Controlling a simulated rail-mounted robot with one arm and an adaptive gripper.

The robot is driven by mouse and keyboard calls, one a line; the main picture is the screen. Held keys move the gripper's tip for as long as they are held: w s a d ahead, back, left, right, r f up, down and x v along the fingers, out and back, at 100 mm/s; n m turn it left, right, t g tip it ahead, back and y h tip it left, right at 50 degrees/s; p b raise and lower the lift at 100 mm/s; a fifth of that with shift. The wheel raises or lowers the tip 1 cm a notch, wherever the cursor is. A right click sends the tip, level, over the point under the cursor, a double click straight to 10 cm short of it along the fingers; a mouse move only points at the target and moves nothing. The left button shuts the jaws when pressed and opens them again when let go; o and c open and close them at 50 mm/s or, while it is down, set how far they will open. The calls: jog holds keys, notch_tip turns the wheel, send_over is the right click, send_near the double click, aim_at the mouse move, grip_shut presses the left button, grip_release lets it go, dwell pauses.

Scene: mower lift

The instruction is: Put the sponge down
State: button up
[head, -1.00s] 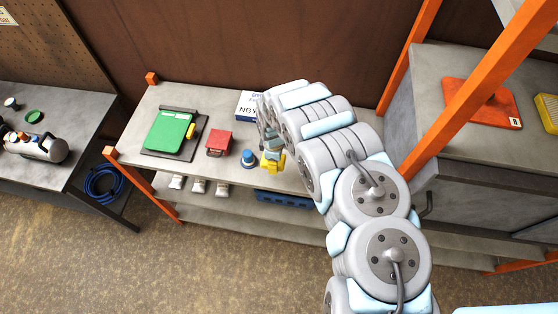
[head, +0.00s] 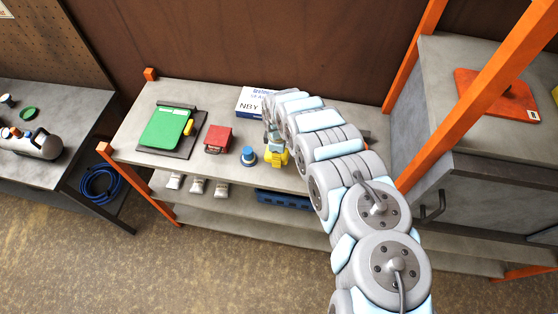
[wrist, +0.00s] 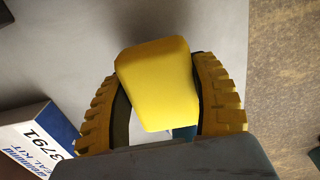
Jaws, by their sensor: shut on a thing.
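My gripper (wrist: 162,105) is shut on a yellow sponge (wrist: 158,82) in the wrist view, with a ridged yellow finger on each side of it. The grey bench top (wrist: 200,22) shows beyond the sponge; I cannot tell whether the sponge touches it. In the head view my gripper (head: 276,156) is over the front part of the grey bench (head: 232,104), just right of a blue round object. The sponge cannot be told apart from the yellow fingers there.
On the bench are a blue round object (head: 248,156), a red box (head: 217,138), a green item (head: 166,128) on a dark plate and a white-and-blue seal kit box (head: 252,101). The seal kit box (wrist: 32,140) also shows in the wrist view. An orange post (head: 480,100) stands right.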

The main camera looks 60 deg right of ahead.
jog(key=shift+d+f+b, duration=0.15)
jog(key=shift+f+b, duration=1.15)
jog(key=shift+f, duration=0.4)
jog(key=shift+f, duration=0.2)
jog(key=o, duration=1.2)
jog(key=shift+r, duration=2)
jog(key=shift+r+b, duration=0.3)
jog(key=shift+r, duration=0.3)
jog(key=shift+w+r+b, duration=0.1)
jog(key=shift+r+b, duration=0.35)
jog(key=shift+r, duration=3.15)
